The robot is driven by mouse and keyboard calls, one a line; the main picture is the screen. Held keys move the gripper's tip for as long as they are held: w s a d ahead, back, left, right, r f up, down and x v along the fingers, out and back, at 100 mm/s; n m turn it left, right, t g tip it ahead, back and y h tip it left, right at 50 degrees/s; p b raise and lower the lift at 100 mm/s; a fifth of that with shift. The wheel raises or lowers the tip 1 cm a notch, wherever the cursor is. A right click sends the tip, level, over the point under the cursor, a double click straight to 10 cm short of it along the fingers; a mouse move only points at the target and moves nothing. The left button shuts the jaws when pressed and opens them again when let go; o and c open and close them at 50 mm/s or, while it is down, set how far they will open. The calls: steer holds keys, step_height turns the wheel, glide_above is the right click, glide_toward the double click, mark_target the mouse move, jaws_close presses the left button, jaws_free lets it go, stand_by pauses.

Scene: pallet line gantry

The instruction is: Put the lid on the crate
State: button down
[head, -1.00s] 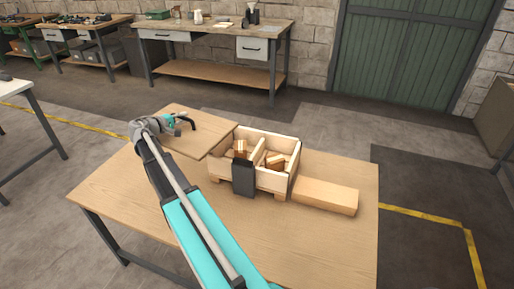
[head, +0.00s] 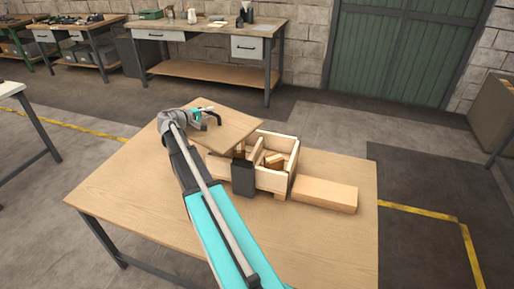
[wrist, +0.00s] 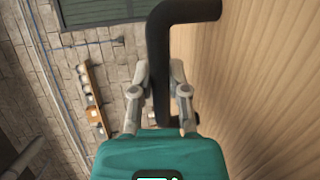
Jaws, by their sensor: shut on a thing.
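The lid (head: 232,128) is a flat wooden panel with a black bar handle (head: 211,109). My gripper (head: 203,116) is shut on that handle and holds the lid up. In the wrist view the fingers (wrist: 160,100) close around the black handle (wrist: 158,60), with the lid's wood face (wrist: 250,80) at the right. The crate (head: 276,181) is a pale wooden box with a divider and wooden blocks (head: 273,159) inside. The lid overlaps the crate's left part in the head view and hides some of it. The right part is uncovered.
A dark grey upright plate (head: 243,178) stands at the crate's front side. A long wooden block (head: 326,195) lies right of the crate on the table (head: 150,200). The table's left and front areas are clear. A workbench (head: 210,32) stands behind, well apart.

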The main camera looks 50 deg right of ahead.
mark_target(235, 131)
stand_by(0.3)
steer(key=s, duration=0.4)
steer(key=s+n+t, duration=0.1)
steer(key=s, duration=0.3)
steer(key=s+d+t+p, duration=0.1)
steer(key=s, duration=0.3)
steer(key=shift+s+r+n, duration=0.25)
steer(key=shift+r+n, duration=0.15)
steer(key=s+a+n+t, duration=0.1)
steer(key=s+t, duration=0.1)
steer(key=s, duration=0.6)
steer(key=shift+s+r+n+t, duration=0.3)
steer(key=shift+s+r, duration=0.05)
steer(key=shift+r, duration=0.05)
